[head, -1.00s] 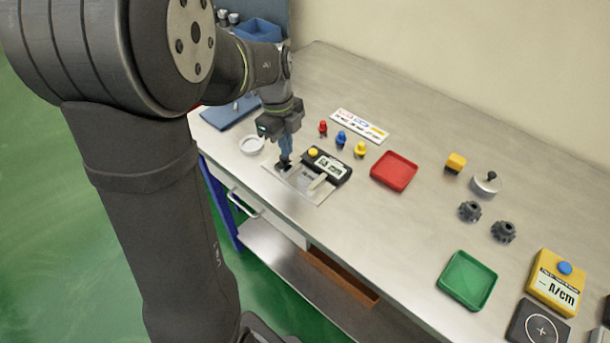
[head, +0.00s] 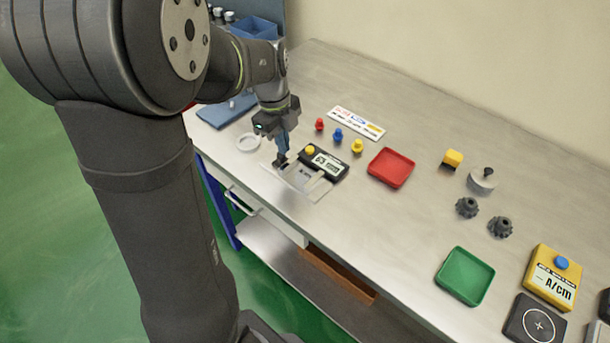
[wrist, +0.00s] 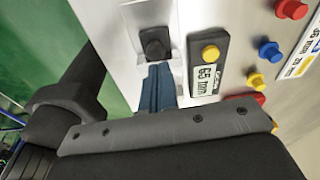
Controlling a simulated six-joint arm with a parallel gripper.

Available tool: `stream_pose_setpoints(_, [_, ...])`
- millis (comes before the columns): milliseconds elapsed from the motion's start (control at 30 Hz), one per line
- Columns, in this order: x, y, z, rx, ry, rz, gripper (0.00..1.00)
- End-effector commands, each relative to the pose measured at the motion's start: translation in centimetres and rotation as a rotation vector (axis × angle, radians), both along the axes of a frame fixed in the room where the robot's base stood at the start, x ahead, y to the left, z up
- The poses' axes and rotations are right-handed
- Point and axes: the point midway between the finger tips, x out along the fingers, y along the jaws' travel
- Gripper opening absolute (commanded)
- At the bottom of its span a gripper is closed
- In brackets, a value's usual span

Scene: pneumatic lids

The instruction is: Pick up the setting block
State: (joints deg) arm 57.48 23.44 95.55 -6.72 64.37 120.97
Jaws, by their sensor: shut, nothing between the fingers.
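A small dark block (wrist: 155,45) sits on a pale metal plate in the wrist view; I take it as the setting block, but cannot be sure. In the head view the dark block (head: 280,161) is at the plate's left end, partly hidden by my gripper. My gripper (head: 282,152) points down over that end. Its blue fingers (wrist: 156,82) are together and empty, beside the block in the wrist view. Whether they touch it, I cannot tell. The pale plate (head: 305,190) also carries a light bar near its right end.
A black gauge (head: 330,166) with a yellow button stands close behind the plate. Red (head: 319,125), blue (head: 337,135) and yellow (head: 357,147) knobs stand behind it. The bench's front edge is near.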

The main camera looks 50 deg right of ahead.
Motion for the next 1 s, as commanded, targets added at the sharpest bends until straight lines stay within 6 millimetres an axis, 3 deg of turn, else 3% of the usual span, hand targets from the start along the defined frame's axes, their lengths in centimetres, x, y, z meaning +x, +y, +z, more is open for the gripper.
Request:
stream_pose_setpoints(367, [0.0, 0.0, 0.0, 0.000, 0.000, 0.000, 0.00])
stream_pose_setpoints(633, [0.0, 0.0, 0.0, 0.000, 0.000, 0.000, 0.53])
stream_pose_setpoints(900, [0.0, 0.0, 0.1, 0.000, -0.001, -0.001, 0.55])
stream_pose_setpoints(1000, [-0.7, -0.2, 1.4, -0.003, -0.012, -0.013, 0.55])
